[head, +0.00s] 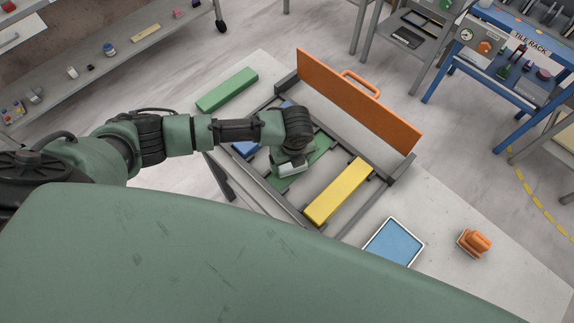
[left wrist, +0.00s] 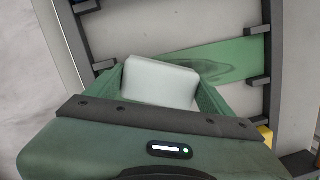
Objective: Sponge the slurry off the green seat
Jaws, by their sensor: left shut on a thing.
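The green seat (head: 319,150) is a flat green strip set across the grey frame, between a blue strip and a yellow bar. In the left wrist view the green seat (left wrist: 262,52) carries a dark, streaky smear of slurry (left wrist: 235,69) on its right part. My left gripper (head: 291,164) is over the left part of the seat. It is shut on a pale, whitish sponge (left wrist: 160,82), which shows between its fingers in the left wrist view. The sponge and gripper hide part of the seat. I cannot tell whether the sponge touches it. My right gripper is not in view.
The yellow bar (head: 339,190) and blue strip (head: 245,149) flank the seat. An orange panel (head: 350,98) stands upright along the frame's far side.

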